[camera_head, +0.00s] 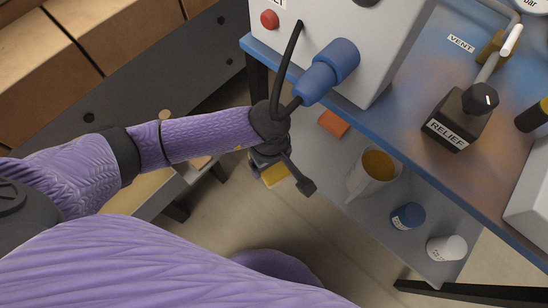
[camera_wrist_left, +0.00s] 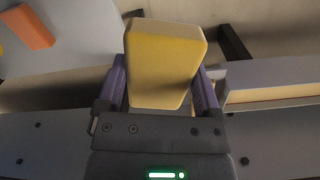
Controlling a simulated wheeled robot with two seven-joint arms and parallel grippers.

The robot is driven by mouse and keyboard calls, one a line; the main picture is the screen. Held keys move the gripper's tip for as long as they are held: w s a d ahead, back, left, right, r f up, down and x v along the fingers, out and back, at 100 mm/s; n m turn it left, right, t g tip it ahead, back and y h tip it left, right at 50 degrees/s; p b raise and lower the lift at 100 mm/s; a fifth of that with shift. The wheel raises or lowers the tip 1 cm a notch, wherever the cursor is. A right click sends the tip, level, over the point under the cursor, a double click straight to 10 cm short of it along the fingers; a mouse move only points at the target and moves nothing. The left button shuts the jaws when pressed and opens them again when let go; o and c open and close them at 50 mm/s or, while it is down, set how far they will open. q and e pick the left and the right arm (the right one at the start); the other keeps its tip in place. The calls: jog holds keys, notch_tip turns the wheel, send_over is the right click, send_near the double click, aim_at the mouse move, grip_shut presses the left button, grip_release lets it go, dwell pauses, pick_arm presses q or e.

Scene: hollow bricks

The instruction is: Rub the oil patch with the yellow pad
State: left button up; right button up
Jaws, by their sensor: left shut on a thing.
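My left gripper (camera_head: 268,162) is shut on the yellow pad (camera_head: 276,175). In the head view only a small part of the pad shows below the wrist, over the gap in front of the blue bench. In the left wrist view the pad (camera_wrist_left: 165,62) fills the space between both fingers, tilted slightly, its yellow face toward the camera. The pad is held clear of any surface that I can make out. I cannot make out an oil patch in either view. My right gripper is not in view.
A blue bench (camera_head: 395,152) carries a grey box (camera_head: 338,30) with a blue plug and cable, and a black RELIEF block (camera_head: 455,118). The shelf below holds an orange block (camera_head: 333,123), a jug of amber liquid (camera_head: 373,172) and two small containers. Brown blocks (camera_head: 100,35) stand upper left.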

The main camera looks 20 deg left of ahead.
pick_arm(q)
jog(key=a+r+m, duration=0.1)
jog(key=r+m, duration=0.4)
jog(key=r, duration=0.6)
jog(key=s+a+r+m, duration=0.1)
jog(key=r+m, duration=0.4)
jog(key=r, duration=0.7)
jog(key=shift+s+a+m, duration=0.3)
jog(key=shift+a+m, duration=0.1)
jog(key=shift+a, duration=0.35)
